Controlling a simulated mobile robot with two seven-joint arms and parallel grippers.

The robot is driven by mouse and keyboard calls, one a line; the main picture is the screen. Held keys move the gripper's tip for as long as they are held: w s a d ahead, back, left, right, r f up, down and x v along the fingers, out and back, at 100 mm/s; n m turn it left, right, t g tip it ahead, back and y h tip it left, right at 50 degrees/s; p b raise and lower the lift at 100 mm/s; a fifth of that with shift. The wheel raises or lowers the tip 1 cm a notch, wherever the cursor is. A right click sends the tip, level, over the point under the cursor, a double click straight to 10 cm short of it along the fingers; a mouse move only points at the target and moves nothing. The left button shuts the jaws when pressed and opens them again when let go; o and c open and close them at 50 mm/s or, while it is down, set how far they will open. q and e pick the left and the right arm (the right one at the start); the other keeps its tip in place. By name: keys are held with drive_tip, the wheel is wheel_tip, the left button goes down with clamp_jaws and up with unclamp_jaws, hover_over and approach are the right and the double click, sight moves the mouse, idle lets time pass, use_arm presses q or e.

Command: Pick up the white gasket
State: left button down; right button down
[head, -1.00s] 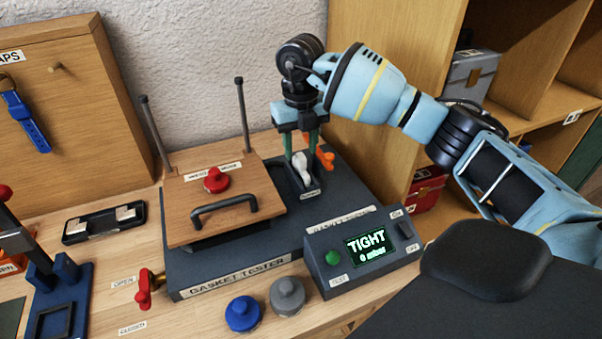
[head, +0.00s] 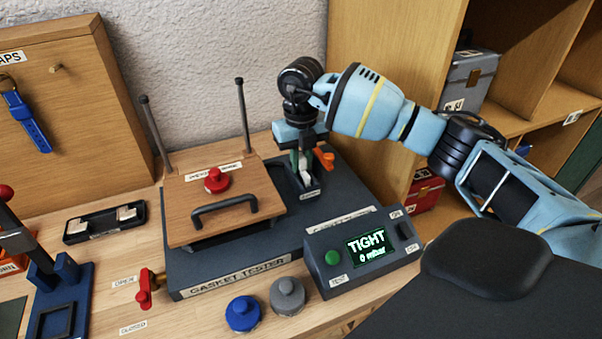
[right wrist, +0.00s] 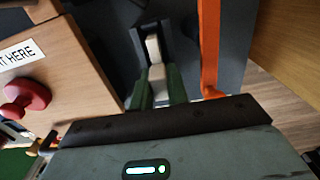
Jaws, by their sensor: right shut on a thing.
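The white gasket (head: 306,176) stands in a small dark holder (head: 312,192) at the back right of the gasket tester. My right gripper (head: 304,168) has come down over it from above and is shut on it. In the right wrist view, its green fingertips (right wrist: 160,85) press on a white piece (right wrist: 157,72) from both sides. Another white part (right wrist: 153,47) shows just beyond, in the dark slot; I cannot tell whether it is the same piece. The gasket is still at the holder and partly hidden by the fingers. My left gripper is not in view.
An orange lever (head: 325,159) stands close to the right of the fingers. The tester's wooden lid (head: 180,220) with its black handle is on the left. The control box (head: 330,286) reads TIGHT, 0 mbar. Blue (head: 243,314) and grey (head: 287,296) knobbed pieces sit in front.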

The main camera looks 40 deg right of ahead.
drive_tip(key=shift+r, duration=0.1)
wheel_tip(320, 180, up, 10)
drive_tip(key=shift+f, duration=0.1)
idle(0.4)
